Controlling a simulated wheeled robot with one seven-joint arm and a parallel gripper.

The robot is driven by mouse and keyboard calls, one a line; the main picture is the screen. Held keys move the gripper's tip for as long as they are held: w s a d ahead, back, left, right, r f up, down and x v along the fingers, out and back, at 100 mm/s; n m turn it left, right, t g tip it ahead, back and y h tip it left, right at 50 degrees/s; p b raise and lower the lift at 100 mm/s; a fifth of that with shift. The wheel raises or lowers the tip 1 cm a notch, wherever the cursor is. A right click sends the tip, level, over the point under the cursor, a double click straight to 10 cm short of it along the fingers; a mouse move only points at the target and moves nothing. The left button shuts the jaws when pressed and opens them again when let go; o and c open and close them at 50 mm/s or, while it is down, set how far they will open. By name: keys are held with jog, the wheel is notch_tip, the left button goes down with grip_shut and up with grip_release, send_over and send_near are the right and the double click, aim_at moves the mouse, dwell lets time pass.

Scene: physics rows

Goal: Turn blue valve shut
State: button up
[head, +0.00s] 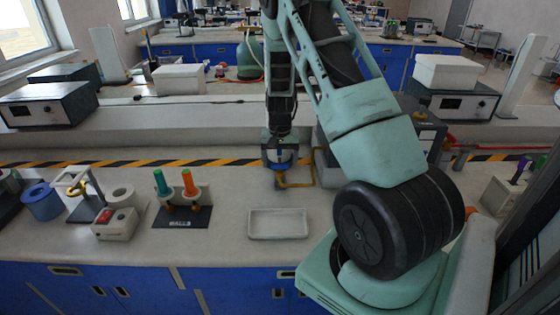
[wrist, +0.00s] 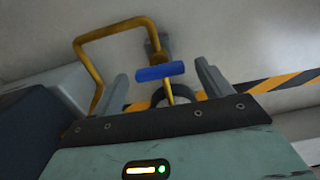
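The blue valve handle (wrist: 160,71) is a short flat bar in the wrist view, lying nearly level and slightly tilted, with a yellow pipe (wrist: 96,42) bending around behind it. My gripper (wrist: 161,76) is open, one finger on each side of the handle. A gap shows between the handle and each finger, so neither seems to touch it. I cannot tell how deep the handle sits between the fingers. In the head view my gripper (head: 279,150) points down over the valve at the back of the bench, by the yellow pipe (head: 298,184), and hides most of the handle.
A black and yellow striped strip (head: 150,163) runs along the back of the bench. An empty white tray (head: 278,223) lies in front of the valve. A black stand (head: 182,217) with green and orange handles is to the left. A grey box (wrist: 62,90) is close left of my gripper.

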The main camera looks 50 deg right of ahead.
aim_at(280, 164)
notch_tip(280, 164, up, 17)
jog(key=b, duration=0.1)
jog(key=shift+r+b, duration=0.2)
jog(key=shift+b, duration=0.2)
dwell(0.6)
jog(key=s+a+n+y, duration=0.1)
jog(key=a+n, duration=0.3)
jog(key=a, duration=1.1)
jog(key=s+a+n, duration=0.2)
jog(key=a+n, duration=0.2)
jog(key=a, duration=1.1)
jog(key=s+a+n, duration=0.5)
jog(key=s+a, duration=0.2)
jog(key=s, duration=0.3)
jog(key=s+a+f+n, duration=0.1)
jog(key=s+a+n, duration=0.3)
jog(key=s+a, duration=0.3)
jog(key=s, duration=0.3)
jog(key=shift+a+n, duration=0.4)
